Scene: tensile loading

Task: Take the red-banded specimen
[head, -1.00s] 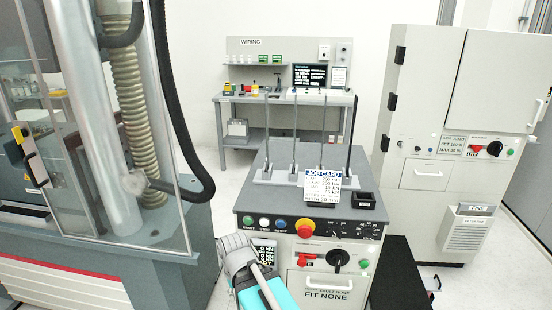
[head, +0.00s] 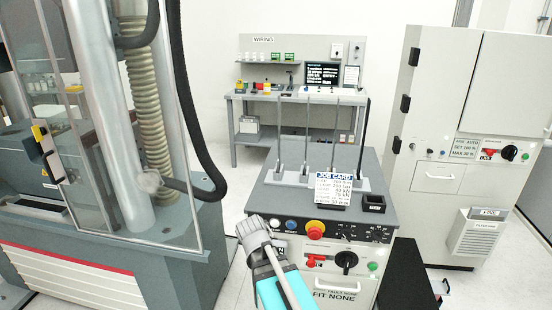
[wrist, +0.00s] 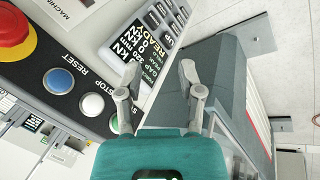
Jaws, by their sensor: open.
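Several slender grey specimens stand upright in a pale rack (head: 348,184) on top of the control console (head: 268,196). Their bands are too small to make out in the head view, so I cannot tell which specimen is red-banded. The specimens are not in the wrist view. My gripper (wrist: 158,72) is open and empty in the wrist view, its two fingers apart over the console's front edge, beside the readout panel (wrist: 128,38). In the head view my arm is at the console's front left, nearer to me than the rack.
A job card (head: 333,188) and a small black tray (head: 373,203) stand in front of the rack. A red emergency stop (head: 315,230) is on the console front. The testing machine (head: 110,262) stands left, a white cabinet (head: 440,120) right, a wiring bench (head: 240,97) behind.

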